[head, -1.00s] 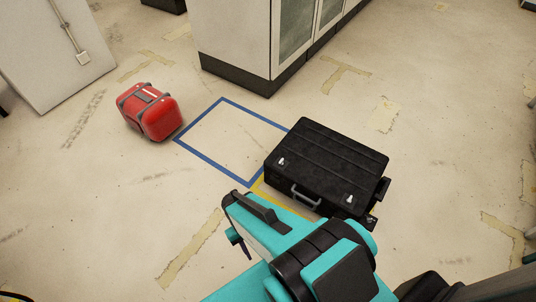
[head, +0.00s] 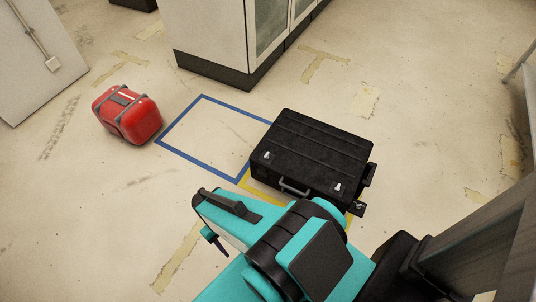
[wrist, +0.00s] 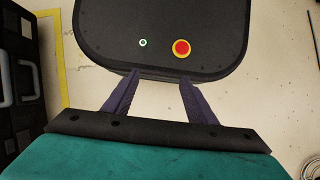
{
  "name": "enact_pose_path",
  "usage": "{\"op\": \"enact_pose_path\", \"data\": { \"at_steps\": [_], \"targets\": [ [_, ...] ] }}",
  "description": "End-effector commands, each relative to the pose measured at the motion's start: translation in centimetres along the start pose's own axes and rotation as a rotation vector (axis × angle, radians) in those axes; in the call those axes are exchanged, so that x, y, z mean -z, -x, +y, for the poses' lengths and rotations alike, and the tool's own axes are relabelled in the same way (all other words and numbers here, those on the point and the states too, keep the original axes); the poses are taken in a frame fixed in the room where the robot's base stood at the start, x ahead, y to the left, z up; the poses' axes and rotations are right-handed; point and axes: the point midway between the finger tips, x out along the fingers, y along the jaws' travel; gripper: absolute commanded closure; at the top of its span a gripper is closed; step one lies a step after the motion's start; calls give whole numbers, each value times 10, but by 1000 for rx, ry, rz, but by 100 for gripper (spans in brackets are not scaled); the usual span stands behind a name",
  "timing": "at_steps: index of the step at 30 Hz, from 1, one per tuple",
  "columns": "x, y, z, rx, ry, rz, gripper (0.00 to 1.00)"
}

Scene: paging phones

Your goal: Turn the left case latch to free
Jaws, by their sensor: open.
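The black case (head: 318,148) lies flat on the floor right of centre in the head view. Its left latch (head: 267,155) is a small pale piece near the left end of the front edge. The right latch (head: 338,187) looks similar; their exact settings are too small to tell. A grey handle (head: 294,188) sits between them. In the wrist view the case (wrist: 22,35) shows only at the left edge, with pale fittings on it. My gripper (wrist: 159,79) has its two dark fingers apart, empty, away from the case. In the head view its fingers (head: 214,240) are small and partly hidden, left of and nearer than the case.
A red case (head: 127,114) lies at the left. A blue floor outline (head: 180,125) is empty between the two cases; yellow tape (head: 243,181) borders the black case. A cabinet (head: 212,45) stands behind. A grey structure (head: 480,240) stands at the right. Floor at the left front is clear.

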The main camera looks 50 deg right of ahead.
Motion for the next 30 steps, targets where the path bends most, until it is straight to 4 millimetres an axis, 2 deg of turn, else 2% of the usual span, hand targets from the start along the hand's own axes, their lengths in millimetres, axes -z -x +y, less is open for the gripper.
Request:
{"op": "enact_pose_path", "data": {
  "at_steps": [8, 14, 21, 26, 30],
  "targets": [
    [53, 4, 27, 72, 28, 74, 48],
    [101, 16, 64, 139, 60, 168, 48],
    [148, 36, 123, 188, 100, 297, 48],
    [170, 50, 170, 201, 125, 388, 48],
    [184, 62, 215, 199, 148, 469, 48]
  ]
}}
